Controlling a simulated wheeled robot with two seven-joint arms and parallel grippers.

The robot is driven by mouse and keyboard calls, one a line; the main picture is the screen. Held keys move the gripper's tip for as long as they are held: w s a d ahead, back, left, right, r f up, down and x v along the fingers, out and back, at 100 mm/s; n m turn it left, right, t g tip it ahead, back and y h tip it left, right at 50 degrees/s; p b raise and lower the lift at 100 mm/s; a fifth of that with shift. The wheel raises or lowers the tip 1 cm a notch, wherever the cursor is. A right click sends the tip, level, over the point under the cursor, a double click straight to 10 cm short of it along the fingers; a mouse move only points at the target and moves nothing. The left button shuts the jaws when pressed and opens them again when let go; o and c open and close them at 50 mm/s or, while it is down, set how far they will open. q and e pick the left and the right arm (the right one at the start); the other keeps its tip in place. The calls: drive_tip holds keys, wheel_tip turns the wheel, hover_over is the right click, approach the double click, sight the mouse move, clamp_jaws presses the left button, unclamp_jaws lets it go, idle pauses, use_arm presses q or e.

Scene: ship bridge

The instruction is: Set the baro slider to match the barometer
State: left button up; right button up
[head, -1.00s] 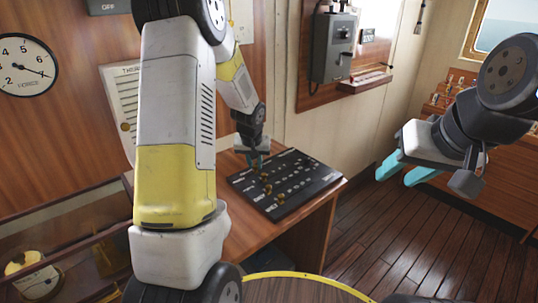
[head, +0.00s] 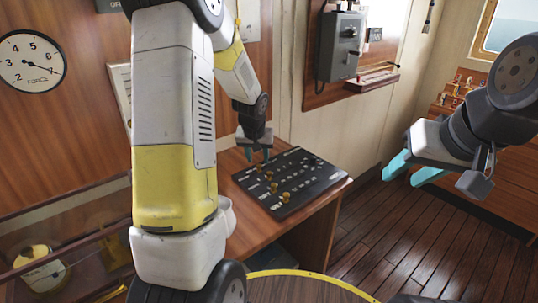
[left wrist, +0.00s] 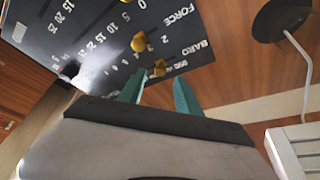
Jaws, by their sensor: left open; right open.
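The black slider panel (head: 322,180) lies on the wooden desk, with several brass knobs along its rows. In the left wrist view, the BARO row is nearest my fingers and its brass slider knob (left wrist: 159,68) shows just beyond and between the fingertips. The FORCE knob (left wrist: 139,42) is beside it. My left gripper (head: 257,157) is open over the panel's far left corner; its teal fingers also show in the left wrist view (left wrist: 158,85). I cannot tell whether they touch the knob. My right gripper (head: 404,172) is open and empty, away from the desk. No readable barometer shows.
A wall dial marked FORCE (head: 31,62) hangs at left. A brass instrument with a white label (head: 42,270) sits in a case at lower left. A grey wall box (head: 340,45) and small shelf (head: 350,87) are beyond the desk. The floor (head: 400,230) at right is clear.

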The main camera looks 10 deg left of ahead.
use_arm(q)
drive_tip(key=v, duration=0.5)
drive_tip(key=s+d+r, duration=0.2)
drive_tip(key=s+r, duration=0.8)
drive_tip(key=s+d+r+m+h, duration=0.1)
drive_tip(key=s+d+r, duration=0.1)
drive_tip(key=s, duration=0.6)
drive_tip(key=s+d+r+m+t+h, duration=0.1)
drive_tip(key=s+d+r, duration=0.1)
drive_tip(key=s, duration=0.6)
drive_tip(key=shift+s+d+r+t+h, duration=0.3)
drive_tip(key=shift+s+d+r+h, duration=0.05)
drive_tip(key=shift+s+r+h, duration=0.1)
drive_tip(key=shift+c, duration=0.4)
idle(1.7)
